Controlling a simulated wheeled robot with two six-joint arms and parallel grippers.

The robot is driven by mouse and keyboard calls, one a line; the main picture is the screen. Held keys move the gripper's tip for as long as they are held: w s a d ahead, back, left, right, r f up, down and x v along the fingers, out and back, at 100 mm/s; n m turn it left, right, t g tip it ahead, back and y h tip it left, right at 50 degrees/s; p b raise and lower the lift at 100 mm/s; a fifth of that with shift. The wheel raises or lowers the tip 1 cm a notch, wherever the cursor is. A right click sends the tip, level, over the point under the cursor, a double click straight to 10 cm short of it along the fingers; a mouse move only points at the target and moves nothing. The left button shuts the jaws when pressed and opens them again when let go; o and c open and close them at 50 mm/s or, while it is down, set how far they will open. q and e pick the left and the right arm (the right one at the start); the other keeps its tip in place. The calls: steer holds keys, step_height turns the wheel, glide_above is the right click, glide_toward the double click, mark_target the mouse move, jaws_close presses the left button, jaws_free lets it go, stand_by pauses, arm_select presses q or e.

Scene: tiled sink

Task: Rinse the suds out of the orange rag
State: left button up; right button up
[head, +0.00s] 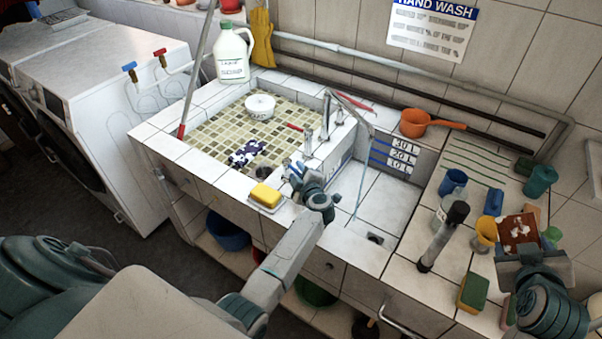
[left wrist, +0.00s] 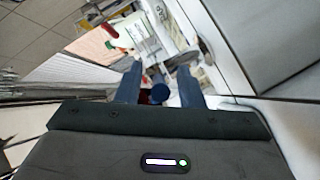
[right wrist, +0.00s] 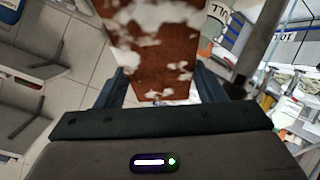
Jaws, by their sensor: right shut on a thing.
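The orange rag (head: 517,230), brownish-orange with white suds patches, is in my right gripper (head: 528,250) over the right-hand counter. It also fills the upper middle of the right wrist view (right wrist: 155,50), with suds on it. My left gripper (head: 299,180) is at the tap block at the front of the sink. In the left wrist view its fingers stand apart (left wrist: 158,78), with a round blue knob (left wrist: 158,94) between them; contact cannot be told. A thin water stream (head: 361,185) falls from the tap spout (head: 371,130) into the right basin (head: 390,205).
The left basin (head: 215,130) holds a white tub (head: 260,105) and a dark patterned cloth (head: 245,153). A yellow sponge (head: 266,194) lies on the front edge. An orange pan (head: 414,122) sits behind.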

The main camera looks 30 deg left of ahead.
arm_select(q)
steer(key=shift+s+d, duration=0.1)
steer(key=b+v, duration=0.2)
steer(key=v, duration=0.9)
steer(key=shift+s+d+r, duration=0.1)
steer(key=shift+s+d, duration=0.1)
steer(key=shift+d, duration=0.15)
arm_select(e)
step_height(320, 180, down, 2)
